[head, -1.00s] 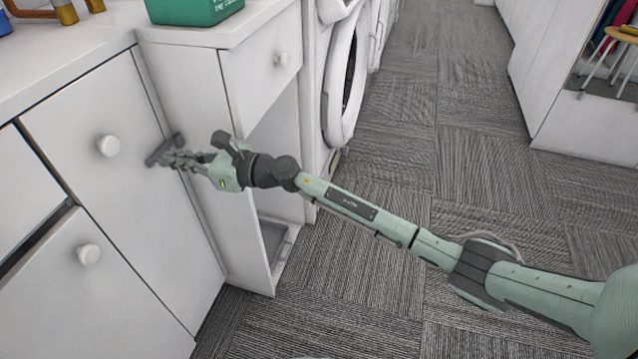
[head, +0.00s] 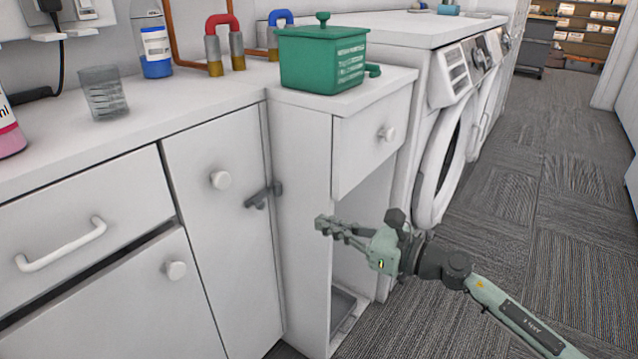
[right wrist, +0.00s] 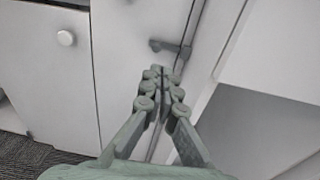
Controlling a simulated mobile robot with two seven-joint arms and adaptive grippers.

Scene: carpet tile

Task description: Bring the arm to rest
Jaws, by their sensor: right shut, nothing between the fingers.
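My right arm comes in from the lower right in the head view. Its gripper (head: 322,226) is shut and empty, its fingers pointing left in front of the white narrow cabinet with the open lower bay. In the right wrist view the closed fingertips (right wrist: 164,74) point toward a dark grey latch (right wrist: 171,46). In the head view this latch (head: 263,195) sits at the right edge of a closed white cabinet door (head: 215,235), and the fingers are apart from it. My left gripper is not in view.
A green lidded box (head: 322,62) stands on the cabinet top. A glass (head: 104,92) and a bottle (head: 151,45) stand on the counter (head: 190,108). White front-loading machines (head: 440,170) line the right side. Carpeted floor (head: 535,200) is free at right.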

